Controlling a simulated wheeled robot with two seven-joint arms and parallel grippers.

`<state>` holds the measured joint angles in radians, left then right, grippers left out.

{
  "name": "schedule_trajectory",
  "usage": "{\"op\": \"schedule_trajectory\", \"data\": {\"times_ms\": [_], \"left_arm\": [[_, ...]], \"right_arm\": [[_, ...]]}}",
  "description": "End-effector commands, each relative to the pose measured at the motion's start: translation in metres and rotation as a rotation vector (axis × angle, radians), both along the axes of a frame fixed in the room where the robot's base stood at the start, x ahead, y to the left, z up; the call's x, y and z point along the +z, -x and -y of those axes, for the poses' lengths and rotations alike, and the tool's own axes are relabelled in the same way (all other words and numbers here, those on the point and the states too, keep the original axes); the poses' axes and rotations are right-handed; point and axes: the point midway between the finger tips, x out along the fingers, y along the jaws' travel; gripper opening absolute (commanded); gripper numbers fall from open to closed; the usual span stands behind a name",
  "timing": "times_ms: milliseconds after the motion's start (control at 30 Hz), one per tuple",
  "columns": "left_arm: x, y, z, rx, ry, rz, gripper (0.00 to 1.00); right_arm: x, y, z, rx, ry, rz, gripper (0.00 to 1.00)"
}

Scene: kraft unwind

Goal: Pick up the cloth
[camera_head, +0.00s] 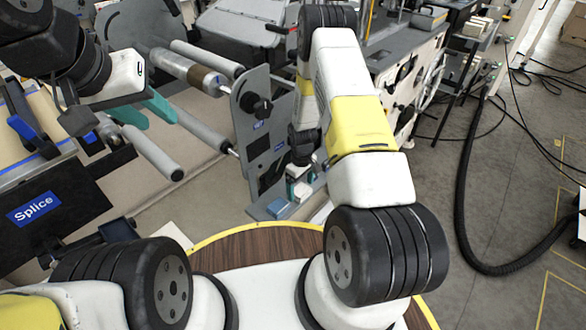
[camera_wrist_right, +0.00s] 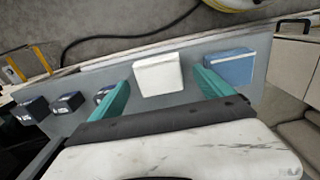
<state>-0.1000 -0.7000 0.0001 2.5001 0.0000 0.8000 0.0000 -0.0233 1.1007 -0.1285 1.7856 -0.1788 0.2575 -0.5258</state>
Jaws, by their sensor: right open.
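In the right wrist view, a white folded-looking piece (camera_wrist_right: 157,74) and a blue one (camera_wrist_right: 229,67) lie on a grey shelf (camera_wrist_right: 185,53). I cannot tell for sure which is the cloth. My right gripper (camera_wrist_right: 162,82) is open, its teal fingers either side of the white piece; whether they touch it is unclear. The blue piece is just right of the right finger. In the head view, the blue piece (camera_head: 280,209) shows on the shelf below my right gripper (camera_head: 298,183). My left gripper (camera_head: 150,112) is open and empty near the rollers at upper left.
Several small dark boxes (camera_wrist_right: 71,101) sit left on the shelf. Grey rollers (camera_head: 152,153) and a panel (camera_head: 262,125) stand beside the shelf. A Splice sign (camera_head: 33,208) is at left. A black hose (camera_head: 463,190) lies on the floor at right.

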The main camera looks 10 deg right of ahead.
Motion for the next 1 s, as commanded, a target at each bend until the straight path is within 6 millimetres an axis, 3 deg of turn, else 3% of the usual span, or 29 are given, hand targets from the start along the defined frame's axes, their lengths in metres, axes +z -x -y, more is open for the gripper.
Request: {"op": "schedule_trajectory", "data": {"times_ms": [300,600,700,1000], "left_arm": [[0.0,0.0,0.0,0.0,0.0,0.0,0.36],[0.0,0.0,0.0,0.0,0.0,0.0,0.36],[0.0,0.0,0.0,0.0,0.0,0.0,0.36],[0.0,0.0,0.0,0.0,0.0,0.0,0.36]], "right_arm": [[-0.0081,-0.0002,0.0003,0.0,0.0,0.001,0.91],[-0.0079,-0.0001,0.0003,0.0,0.0,0.001,0.34],[-0.0078,-0.0001,0.0003,0.0,0.0,0.001,0.19],[-0.0032,-0.0005,0.0003,0.0,0.0,0.001,0.19]]}}
